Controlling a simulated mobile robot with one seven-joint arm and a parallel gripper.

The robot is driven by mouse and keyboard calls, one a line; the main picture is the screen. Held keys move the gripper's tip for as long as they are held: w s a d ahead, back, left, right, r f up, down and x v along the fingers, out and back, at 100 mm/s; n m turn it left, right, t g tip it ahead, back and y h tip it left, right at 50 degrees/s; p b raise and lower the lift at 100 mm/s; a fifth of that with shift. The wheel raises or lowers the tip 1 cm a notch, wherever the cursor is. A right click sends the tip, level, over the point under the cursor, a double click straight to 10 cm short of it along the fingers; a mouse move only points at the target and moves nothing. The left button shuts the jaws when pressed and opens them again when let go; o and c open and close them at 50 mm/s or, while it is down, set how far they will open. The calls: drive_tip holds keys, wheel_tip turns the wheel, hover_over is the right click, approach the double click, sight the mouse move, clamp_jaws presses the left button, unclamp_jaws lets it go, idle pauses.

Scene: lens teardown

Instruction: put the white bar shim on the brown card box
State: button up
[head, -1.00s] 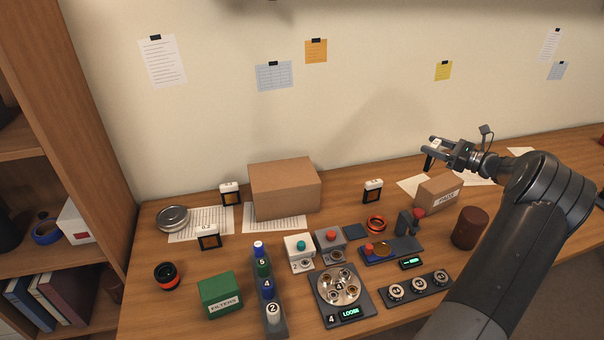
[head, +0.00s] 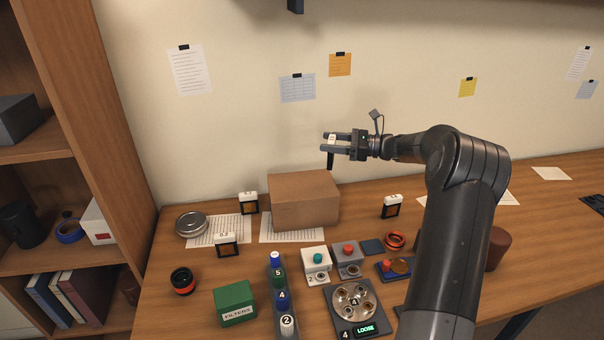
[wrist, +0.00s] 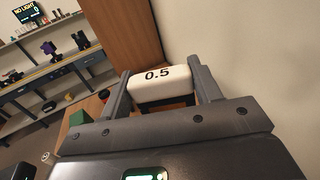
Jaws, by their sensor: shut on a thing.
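My gripper (head: 327,142) is shut on a white bar shim (head: 331,138), high above the desk and clear of everything. In the wrist view the shim's white bar (wrist: 158,77) reads "0.5" and sits between both fingers, with a dark part below it. In the head view that dark part hangs down under the fingers. The brown card box (head: 304,201) stands closed at the back of the desk, with a bare flat top. My gripper is above the box and slightly to its right, with a gap between.
Similar white-topped pieces stand beside the box: two to its left (head: 248,203) (head: 226,244) and one to its right (head: 391,206). A round tin (head: 191,224), a green box (head: 235,303) and a bottle rack (head: 283,300) are also on the desk. The wall is close behind.

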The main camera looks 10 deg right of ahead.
drive_tip(key=shift+w+a+f, duration=0.85)
drive_tip(key=shift+a+f, duration=0.45)
drive_tip(key=shift+f, duration=0.3)
drive_tip(key=shift+w+a+f, duration=0.85)
drive_tip(key=shift+a+f, duration=0.45)
drive_tip(key=shift+f, duration=0.3)
drive_tip(key=shift+w+a+f, duration=0.85)
drive_tip(key=shift+a+f, duration=0.45)
drive_tip(key=shift+f, duration=0.3)
drive_tip(key=o, duration=1)
drive_tip(key=shift+f, duration=0.1)
